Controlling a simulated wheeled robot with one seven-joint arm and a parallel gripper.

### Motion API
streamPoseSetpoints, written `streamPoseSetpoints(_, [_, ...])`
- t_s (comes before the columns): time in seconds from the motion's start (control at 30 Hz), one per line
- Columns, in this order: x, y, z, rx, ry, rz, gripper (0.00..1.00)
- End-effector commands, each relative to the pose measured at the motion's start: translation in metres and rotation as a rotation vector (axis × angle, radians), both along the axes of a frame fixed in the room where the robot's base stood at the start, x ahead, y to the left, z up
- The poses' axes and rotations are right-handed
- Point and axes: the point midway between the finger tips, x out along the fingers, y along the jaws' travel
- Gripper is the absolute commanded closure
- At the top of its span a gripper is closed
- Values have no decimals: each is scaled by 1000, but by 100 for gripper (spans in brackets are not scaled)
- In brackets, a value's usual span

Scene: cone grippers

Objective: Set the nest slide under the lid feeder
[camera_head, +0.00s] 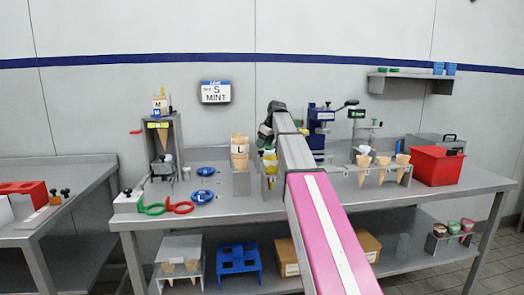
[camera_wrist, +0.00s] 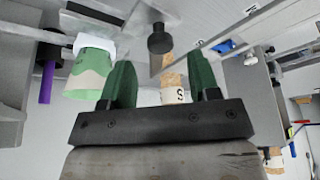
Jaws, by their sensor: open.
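My gripper (camera_wrist: 161,58) is open in the wrist view, with its two green fingers apart. A black round knob (camera_wrist: 159,40) on a metal stem shows between and beyond the fingertips; I cannot tell whether they touch it. I cannot tell for sure which part is the nest slide; the knob may belong to it. A blue machine (camera_head: 320,122) with a dark lever stands at the back of the bench in the head view; I cannot tell whether it is the lid feeder.
A green and cream cup (camera_wrist: 90,74) is left of the fingers, and an S-marked cone stack (camera_wrist: 173,90) is behind them. In the head view, an L-marked cone stack (camera_head: 239,148), a cone rack (camera_head: 404,179) and a red bin (camera_head: 437,167) stand on the bench.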

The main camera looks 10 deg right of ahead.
Motion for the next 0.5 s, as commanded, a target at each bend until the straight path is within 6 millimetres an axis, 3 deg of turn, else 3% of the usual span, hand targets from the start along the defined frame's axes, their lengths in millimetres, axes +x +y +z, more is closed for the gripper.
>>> streamPoseSetpoints(0.2, [8, 8, -26, 0, 0, 0, 44])
streamPoseSetpoints(0.5, [10, 10, -34, 0, 0, 1, 44])
